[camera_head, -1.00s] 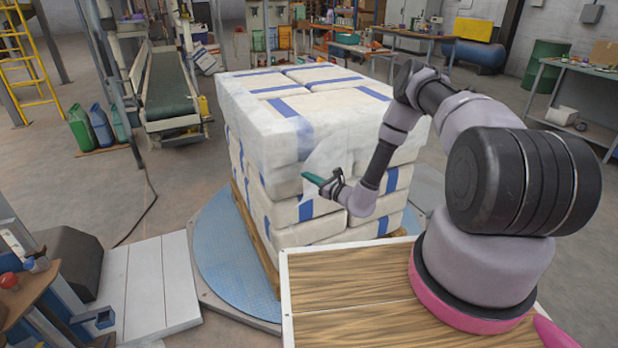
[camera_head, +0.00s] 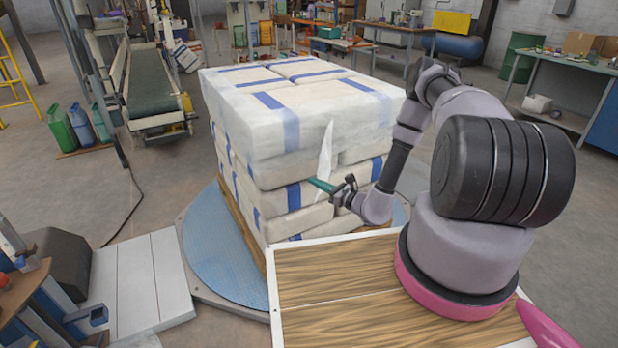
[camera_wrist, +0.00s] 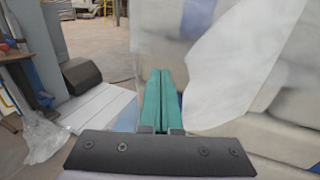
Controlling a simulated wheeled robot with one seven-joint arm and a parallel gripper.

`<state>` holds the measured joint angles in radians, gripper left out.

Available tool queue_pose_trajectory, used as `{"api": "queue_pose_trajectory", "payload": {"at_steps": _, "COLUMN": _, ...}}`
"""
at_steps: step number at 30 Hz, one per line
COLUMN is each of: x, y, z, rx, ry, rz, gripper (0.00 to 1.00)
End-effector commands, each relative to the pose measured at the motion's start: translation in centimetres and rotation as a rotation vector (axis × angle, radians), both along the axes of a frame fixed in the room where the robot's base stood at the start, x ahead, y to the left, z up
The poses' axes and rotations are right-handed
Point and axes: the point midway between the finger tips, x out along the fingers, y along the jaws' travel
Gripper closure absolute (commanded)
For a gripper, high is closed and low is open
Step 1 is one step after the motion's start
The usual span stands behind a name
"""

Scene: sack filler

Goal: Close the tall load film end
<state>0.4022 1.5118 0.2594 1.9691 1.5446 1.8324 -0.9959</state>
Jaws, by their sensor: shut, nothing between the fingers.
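The tall load (camera_head: 290,130) is a stack of white sacks with blue bands, wrapped in clear film, on a wooden pallet. The film end (camera_head: 326,152) is a narrow whitish flap standing out from the load's near side. In the wrist view the film end (camera_wrist: 240,62) is a broad pale sheet right of the fingers. My gripper (camera_head: 318,185) has teal fingers, shut and empty, just in front of the load near the flap's lower part. The shut fingers (camera_wrist: 158,95) also show in the wrist view. I cannot tell whether they touch the film.
The pallet stands on a round blue turntable (camera_head: 205,245). My wooden deck is close in front of the load. A pale plank platform (camera_head: 145,285) lies at left. A conveyor (camera_head: 152,85) and several jugs (camera_head: 80,125) are behind left. Floor to the right is open.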

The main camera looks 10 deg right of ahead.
Motion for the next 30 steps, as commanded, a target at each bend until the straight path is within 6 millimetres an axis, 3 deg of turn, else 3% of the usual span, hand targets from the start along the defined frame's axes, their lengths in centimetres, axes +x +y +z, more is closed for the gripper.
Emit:
{"api": "queue_pose_trajectory", "payload": {"at_steps": 7, "x": -1.1, "y": -0.7, "z": 0.1, "rx": 0.001, "ry": -0.003, "rz": 0.003, "gripper": 1.00}}
{"api": "queue_pose_trajectory", "payload": {"at_steps": 10, "x": -0.7, "y": -2.2, "z": 0.4, "rx": 0.016, "ry": -0.018, "rz": 0.027, "gripper": 1.00}}
{"api": "queue_pose_trajectory", "payload": {"at_steps": 14, "x": -0.4, "y": -7.0, "z": 0.8, "rx": 0.038, "ry": -0.043, "rz": 0.127, "gripper": 1.00}}
{"api": "queue_pose_trajectory", "payload": {"at_steps": 18, "x": -1.7, "y": -12.4, "z": 0.5, "rx": 0.023, "ry": -0.031, "rz": 0.251, "gripper": 1.00}}
{"api": "queue_pose_trajectory", "payload": {"at_steps": 21, "x": -2.6, "y": -14.7, "z": 0.1, "rx": 0.007, "ry": -0.011, "rz": 0.306, "gripper": 1.00}}
{"api": "queue_pose_trajectory", "payload": {"at_steps": 25, "x": -2.7, "y": -14.9, "z": -0.1, "rx": 0.000, "ry": -0.001, "rz": 0.330, "gripper": 1.00}}
{"api": "queue_pose_trajectory", "payload": {"at_steps": 30, "x": -1.4, "y": -12.6, "z": -0.1, "rx": 0.001, "ry": -0.001, "rz": 0.332, "gripper": 1.00}}
